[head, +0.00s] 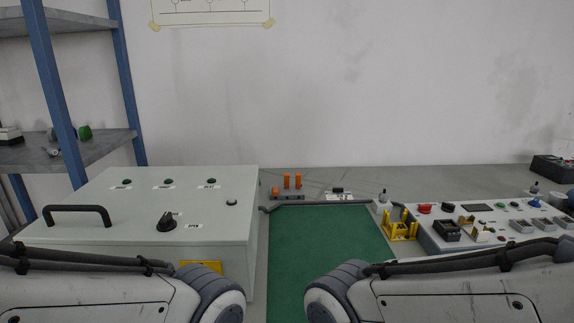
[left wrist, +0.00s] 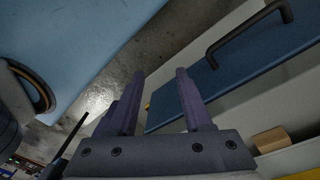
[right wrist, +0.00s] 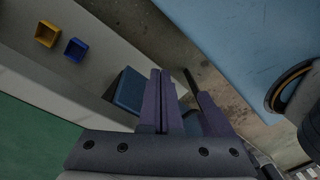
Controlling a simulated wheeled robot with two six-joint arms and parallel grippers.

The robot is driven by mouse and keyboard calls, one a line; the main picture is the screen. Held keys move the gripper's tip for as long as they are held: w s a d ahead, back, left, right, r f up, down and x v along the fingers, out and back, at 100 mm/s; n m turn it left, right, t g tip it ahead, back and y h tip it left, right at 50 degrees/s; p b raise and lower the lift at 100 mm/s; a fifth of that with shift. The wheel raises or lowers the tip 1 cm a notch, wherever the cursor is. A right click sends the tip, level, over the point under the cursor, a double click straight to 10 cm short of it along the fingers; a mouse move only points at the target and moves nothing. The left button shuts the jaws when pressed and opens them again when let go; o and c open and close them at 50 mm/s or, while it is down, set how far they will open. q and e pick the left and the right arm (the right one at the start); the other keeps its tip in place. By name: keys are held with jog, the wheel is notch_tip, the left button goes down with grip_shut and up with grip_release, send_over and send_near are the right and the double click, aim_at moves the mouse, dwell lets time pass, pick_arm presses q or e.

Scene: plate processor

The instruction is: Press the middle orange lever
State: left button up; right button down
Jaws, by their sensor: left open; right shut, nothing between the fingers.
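Three orange levers stand in a row at the far edge of the green mat (head: 325,255) in the head view. The middle orange lever (head: 286,181) and the right orange lever (head: 298,181) stand tall, while the left one (head: 275,190) shows lower. My left gripper (left wrist: 160,75) is open and empty in the left wrist view. My right gripper (right wrist: 161,73) is shut and empty in the right wrist view. Both grippers are outside the head view, and no lever shows in either wrist view.
A white box (head: 130,230) with a black handle and knob stands left of the mat. A control panel (head: 480,225) with buttons and a yellow holder (head: 400,228) lie to the right. A blue-framed shelf (head: 75,155) stands at far left. The mat's visible middle is clear.

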notch_tip(320, 180, up, 38)
jog(key=p, duration=3.6)
jog(key=shift+d, duration=0.1)
